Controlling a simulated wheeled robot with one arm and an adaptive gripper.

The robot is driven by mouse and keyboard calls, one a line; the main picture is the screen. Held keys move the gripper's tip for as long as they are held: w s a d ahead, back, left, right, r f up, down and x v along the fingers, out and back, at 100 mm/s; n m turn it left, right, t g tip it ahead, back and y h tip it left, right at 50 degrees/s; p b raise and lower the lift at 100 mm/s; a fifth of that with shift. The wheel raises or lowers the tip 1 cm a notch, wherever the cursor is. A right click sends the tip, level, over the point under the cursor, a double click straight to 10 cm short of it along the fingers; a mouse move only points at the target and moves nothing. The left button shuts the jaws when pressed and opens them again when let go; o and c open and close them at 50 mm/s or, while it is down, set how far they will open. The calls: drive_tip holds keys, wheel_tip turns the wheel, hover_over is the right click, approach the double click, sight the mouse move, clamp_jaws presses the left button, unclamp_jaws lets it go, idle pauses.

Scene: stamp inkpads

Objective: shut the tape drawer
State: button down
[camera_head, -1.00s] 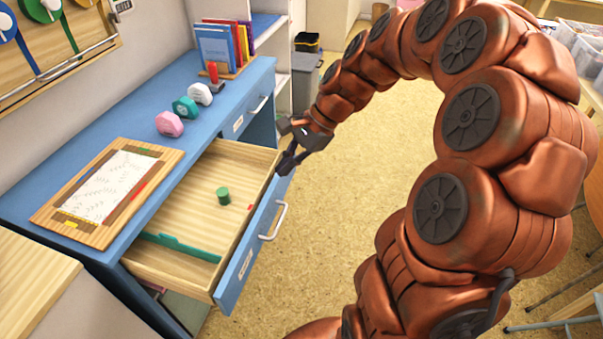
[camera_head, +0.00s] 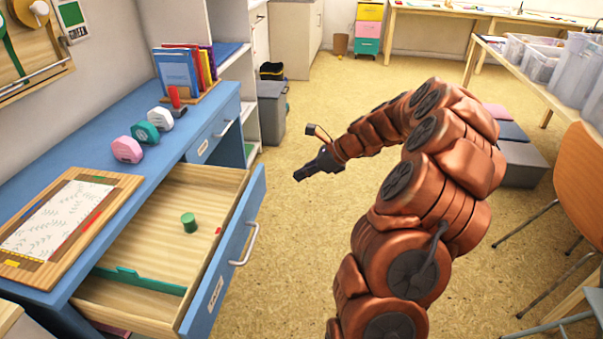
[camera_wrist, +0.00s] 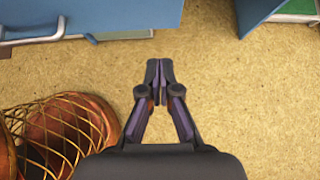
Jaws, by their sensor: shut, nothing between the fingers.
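The open drawer (camera_head: 160,236) sticks out from the blue desk in the head view. Its blue front (camera_head: 222,262) has a metal handle (camera_head: 247,246) and a small label that I cannot read. Inside lie a green cylinder (camera_head: 188,222), a green strip and a small red piece. My gripper (camera_head: 300,175) is shut and empty, in the air to the right of the drawer front and apart from it. In the wrist view my gripper (camera_wrist: 160,66) points over bare floor. A blue panel with a handle (camera_wrist: 30,30) shows at that view's upper left.
A second drawer (camera_head: 213,131), shut, lies farther along the desk. The floor (camera_head: 290,260) right of the drawer is clear. A chair (camera_head: 580,190) stands at the right.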

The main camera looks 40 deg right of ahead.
sight(263, 187)
drive_tip(key=x, duration=0.3)
drive_tip(key=r+x, duration=0.1)
drive_tip(key=x, duration=0.2)
drive_tip(key=w+a+b+x, duration=0.1)
drive_tip(key=x, duration=0.2)
drive_tip(key=shift+r, duration=0.2)
drive_tip(key=shift+w+a, duration=0.4)
drive_tip(key=shift+r, duration=0.1)
